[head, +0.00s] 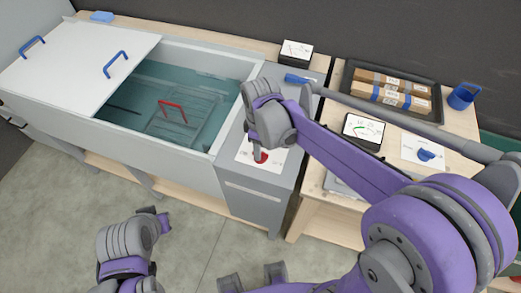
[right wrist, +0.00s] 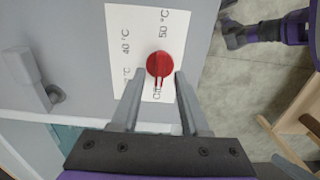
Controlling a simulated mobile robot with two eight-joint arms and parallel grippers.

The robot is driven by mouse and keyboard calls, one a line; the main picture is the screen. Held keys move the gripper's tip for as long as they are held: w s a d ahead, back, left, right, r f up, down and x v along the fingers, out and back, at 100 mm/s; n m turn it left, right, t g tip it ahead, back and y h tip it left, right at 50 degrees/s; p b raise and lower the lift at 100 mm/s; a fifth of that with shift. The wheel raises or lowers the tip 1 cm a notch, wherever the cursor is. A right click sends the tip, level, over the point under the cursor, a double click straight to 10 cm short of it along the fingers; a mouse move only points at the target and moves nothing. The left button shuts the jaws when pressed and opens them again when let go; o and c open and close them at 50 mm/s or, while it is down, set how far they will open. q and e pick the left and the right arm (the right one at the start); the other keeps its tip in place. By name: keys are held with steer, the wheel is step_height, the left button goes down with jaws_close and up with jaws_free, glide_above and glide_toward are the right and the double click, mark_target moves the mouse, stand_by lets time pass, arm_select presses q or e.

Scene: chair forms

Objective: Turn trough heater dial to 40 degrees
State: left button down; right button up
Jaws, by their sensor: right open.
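The red dial (right wrist: 159,65) sits on a white label plate (right wrist: 122,22) on the grey heater cabinet. Its pointer faces down in the right wrist view, toward a partly hidden word starting with "O". The 40 °C and 50 °C marks lie up-left and above. My right gripper (right wrist: 159,74) is open, with a fingertip on either side of the dial and small gaps. In the head view the dial (head: 262,156) shows just below my right gripper (head: 259,150), partly covered by it.
The trough (head: 205,150) of water stands left of the cabinet (head: 262,200), with a white lid (head: 75,65) and a red-handled basket (head: 173,108). A wooden table (head: 460,120) at right holds a tray of boxes (head: 390,90) and a tablet (head: 362,130). Floor (head: 200,235) in front is clear.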

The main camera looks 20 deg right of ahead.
steer(key=shift+f, duration=0.9)
steer(key=shift+c, duration=0.3)
jaws_close()
